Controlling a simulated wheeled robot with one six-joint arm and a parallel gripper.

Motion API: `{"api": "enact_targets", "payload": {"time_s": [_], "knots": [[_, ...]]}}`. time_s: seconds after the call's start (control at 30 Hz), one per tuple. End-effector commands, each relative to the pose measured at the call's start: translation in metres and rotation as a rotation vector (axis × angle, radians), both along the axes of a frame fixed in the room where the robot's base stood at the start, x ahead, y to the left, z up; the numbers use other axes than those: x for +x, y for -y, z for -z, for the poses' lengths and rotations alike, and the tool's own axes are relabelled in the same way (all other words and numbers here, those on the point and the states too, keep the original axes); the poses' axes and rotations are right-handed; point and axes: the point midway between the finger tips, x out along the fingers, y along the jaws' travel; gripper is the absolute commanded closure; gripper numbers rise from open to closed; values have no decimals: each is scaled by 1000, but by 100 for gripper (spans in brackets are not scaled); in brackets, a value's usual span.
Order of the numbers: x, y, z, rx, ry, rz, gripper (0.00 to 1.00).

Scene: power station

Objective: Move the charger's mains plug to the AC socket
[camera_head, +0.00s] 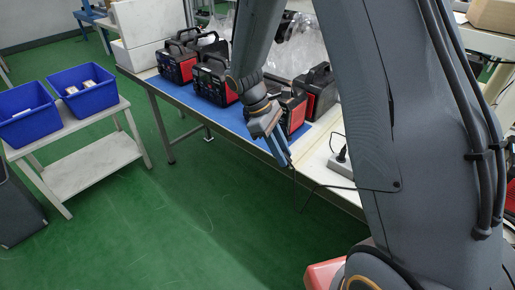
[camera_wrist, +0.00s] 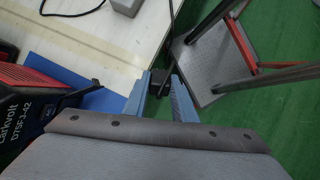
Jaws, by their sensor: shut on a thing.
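My gripper (camera_head: 289,160) is past the front edge of the workbench, over the green floor. In the wrist view my gripper (camera_wrist: 158,84) has its two blue fingers shut on a small black plug (camera_wrist: 158,80). A thin dark cable (camera_head: 318,184) runs from near the fingertips to the right in the head view. Black and red power stations (camera_head: 214,84) stand on the bench; the nearest one (camera_wrist: 38,108) shows at left in the wrist view, apart from the fingers. I cannot make out an AC socket on them. My arm hides part of this row.
A grey power strip (camera_head: 340,163) lies on the bench right of the blue mat (camera_head: 186,95); its end (camera_wrist: 127,6) shows in the wrist view. Blue bins (camera_head: 84,98) stand on a side table at left. The green floor (camera_head: 170,225) before the bench is clear.

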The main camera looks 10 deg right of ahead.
Motion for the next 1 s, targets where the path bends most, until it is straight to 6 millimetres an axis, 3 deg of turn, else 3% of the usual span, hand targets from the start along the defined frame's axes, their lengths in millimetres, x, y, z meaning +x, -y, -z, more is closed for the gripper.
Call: {"api": "enact_targets", "payload": {"time_s": [0.03,0.23,0.5,0.77,1.0], "knots": [[1,-2,9,-59,-43,-109,100],[13,-1,18,-347,-137,-531,100],[48,-25,21,-711,-88,-982,100],[72,-55,19,-876,3,-1183,100],[79,-53,18,-891,15,-1200,100]]}}
